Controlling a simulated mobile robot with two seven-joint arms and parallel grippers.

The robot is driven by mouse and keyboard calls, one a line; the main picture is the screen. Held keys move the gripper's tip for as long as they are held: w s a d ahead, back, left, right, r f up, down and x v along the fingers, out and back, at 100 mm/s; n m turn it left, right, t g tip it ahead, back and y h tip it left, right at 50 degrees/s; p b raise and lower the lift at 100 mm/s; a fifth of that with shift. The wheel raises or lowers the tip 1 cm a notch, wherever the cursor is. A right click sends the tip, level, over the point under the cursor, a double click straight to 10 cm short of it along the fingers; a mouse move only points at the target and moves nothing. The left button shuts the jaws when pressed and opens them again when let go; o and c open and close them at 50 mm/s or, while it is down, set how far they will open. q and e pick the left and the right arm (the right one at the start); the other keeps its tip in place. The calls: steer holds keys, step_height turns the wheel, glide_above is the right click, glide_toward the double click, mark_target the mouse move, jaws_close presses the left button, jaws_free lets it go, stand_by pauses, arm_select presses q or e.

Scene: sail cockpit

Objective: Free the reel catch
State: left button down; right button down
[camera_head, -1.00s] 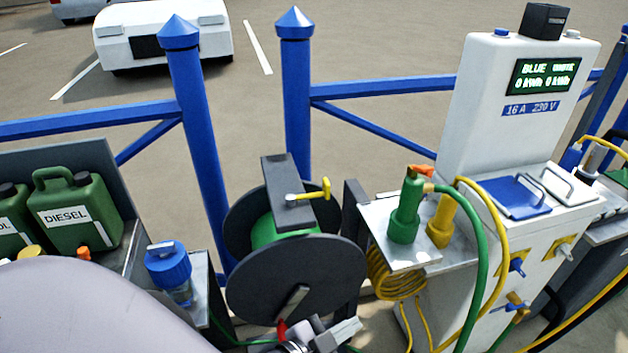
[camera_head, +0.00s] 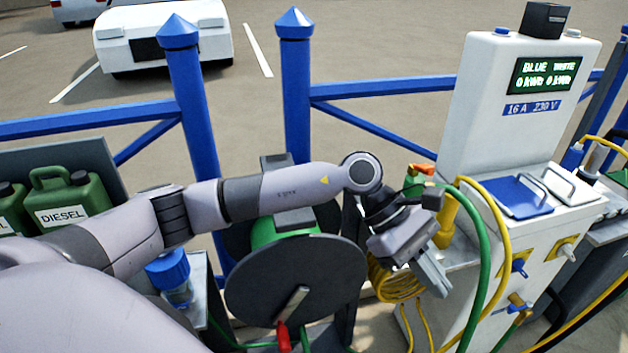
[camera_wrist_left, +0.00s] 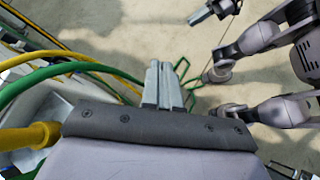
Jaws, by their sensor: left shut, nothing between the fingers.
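The reel (camera_head: 295,285) stands at the centre of the head view, with dark round flanges, a green drum (camera_head: 270,232) and a crank (camera_head: 292,302) with a red grip (camera_head: 283,337). Its top bracket (camera_head: 277,160) is mostly behind my left arm. The yellow-handled catch on that bracket is hidden now. My left gripper (camera_head: 437,280) is right of the reel, in front of the small shelf, pointing down and right. Its fingers are shut and empty, also in the left wrist view (camera_wrist_left: 163,85). Another gripper-like part (camera_wrist_left: 215,10), probably my right one, shows at the wrist view's top; its jaws are unclear.
Green and yellow hoses loop right beside my left gripper, from a green connector (camera_head: 412,185) and a yellow connector (camera_head: 446,222). A coiled yellow cable (camera_head: 390,282) hangs below. The white power pedestal (camera_head: 480,120) stands right; a blue-lidded jar (camera_head: 170,275) and diesel can (camera_head: 72,205) stand left.

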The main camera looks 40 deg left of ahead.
arm_select(q)
steer(key=w+a+r+m+t+y, duration=0.1)
steer(key=w+a+r+y, duration=0.2)
steer(key=a, duration=0.6)
steer(key=w+a+r+m+t+y, duration=0.1)
steer(key=w+a+r+y, duration=0.2)
steer(key=a, duration=0.6)
steer(key=w+a+r+m+t+y, duration=0.1)
steer(key=a+r+y, duration=0.4)
steer(key=a, duration=0.5)
steer(key=shift+w+r+m+t+y, duration=0.3)
steer(key=shift+w+m+t+y, duration=0.15)
steer(key=shift+w+y, duration=0.6)
step_height(320, 180, down, 10)
steer(key=p, duration=0.1)
steer(key=shift+s+d, duration=0.2)
